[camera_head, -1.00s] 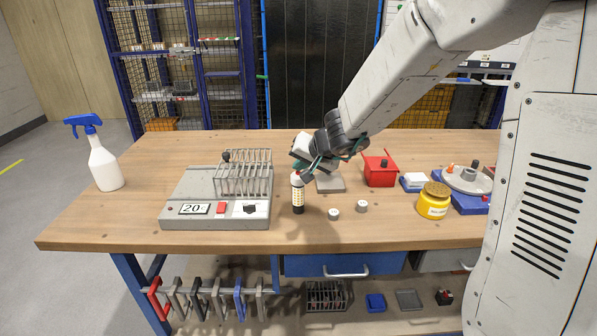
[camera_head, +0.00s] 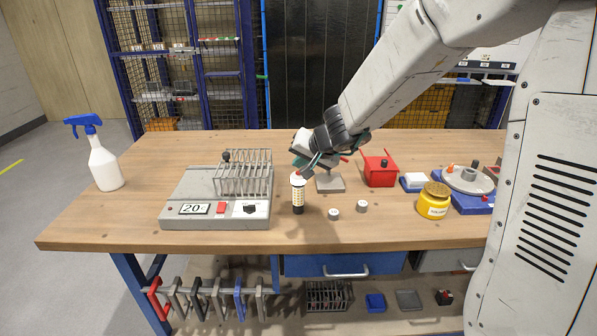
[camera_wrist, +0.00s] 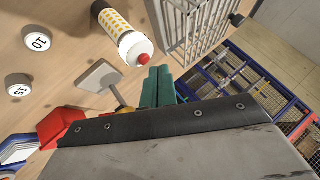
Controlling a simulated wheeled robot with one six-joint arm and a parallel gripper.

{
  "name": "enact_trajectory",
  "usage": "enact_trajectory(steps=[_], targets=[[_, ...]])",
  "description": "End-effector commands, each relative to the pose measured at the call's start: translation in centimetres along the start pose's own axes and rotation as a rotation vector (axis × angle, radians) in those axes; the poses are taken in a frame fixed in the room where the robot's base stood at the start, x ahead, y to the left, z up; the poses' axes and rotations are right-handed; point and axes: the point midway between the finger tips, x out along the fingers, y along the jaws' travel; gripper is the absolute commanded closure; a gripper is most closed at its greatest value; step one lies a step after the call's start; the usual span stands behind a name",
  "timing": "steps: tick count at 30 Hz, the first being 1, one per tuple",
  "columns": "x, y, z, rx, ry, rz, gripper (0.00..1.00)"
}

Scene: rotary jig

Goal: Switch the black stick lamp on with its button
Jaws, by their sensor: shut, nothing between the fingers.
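The stick lamp (camera_head: 298,195) stands upright on the bench, with a black base, a yellow dotted panel and a white top. In the wrist view the lamp (camera_wrist: 122,33) shows a red button (camera_wrist: 143,59) on its white end. My gripper (camera_head: 309,168) is just above and to the right of the lamp top. In the wrist view the green fingers of my gripper (camera_wrist: 157,76) are together, close to the button, with a small gap visible. Nothing is between them. I cannot tell whether the panel is glowing.
A grey device with a wire rack (camera_head: 215,197) stands close left of the lamp. Two small grey weights (camera_head: 334,213) lie to its right. A grey stand (camera_head: 330,184), a red box (camera_head: 380,170) and a yellow jar (camera_head: 433,200) are further right. The front bench strip is clear.

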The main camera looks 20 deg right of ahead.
Motion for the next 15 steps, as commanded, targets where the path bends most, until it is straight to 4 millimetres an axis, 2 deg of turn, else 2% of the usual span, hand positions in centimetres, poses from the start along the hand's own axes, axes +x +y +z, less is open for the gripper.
enact_trajectory(steps=[8, 15], targets=[[-0.3, -0.3, -0.3, -0.001, 0.001, -0.002, 1.0], [-2.0, -1.5, -1.5, -0.003, 0.002, -0.003, 1.0]])
